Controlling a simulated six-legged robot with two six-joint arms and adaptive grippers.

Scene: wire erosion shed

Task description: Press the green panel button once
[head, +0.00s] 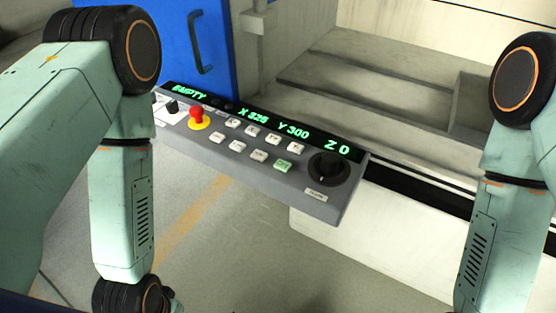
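The green button (282,165) is on the sloped front of a grey control panel (318,208), at the right end of the lower row of keys. It shows fully, and nothing touches it. My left arm comes down at the left and covers part of the panel's left end. My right arm comes down at the far right, clear of the panel. Both arms run toward the bottom of the head view, and neither gripper's fingers show.
A red mushroom button (196,117) on a yellow base, several white keys (253,131) and a black dial (328,169) are near the green button. A blue door (185,50) with a handle stands behind.

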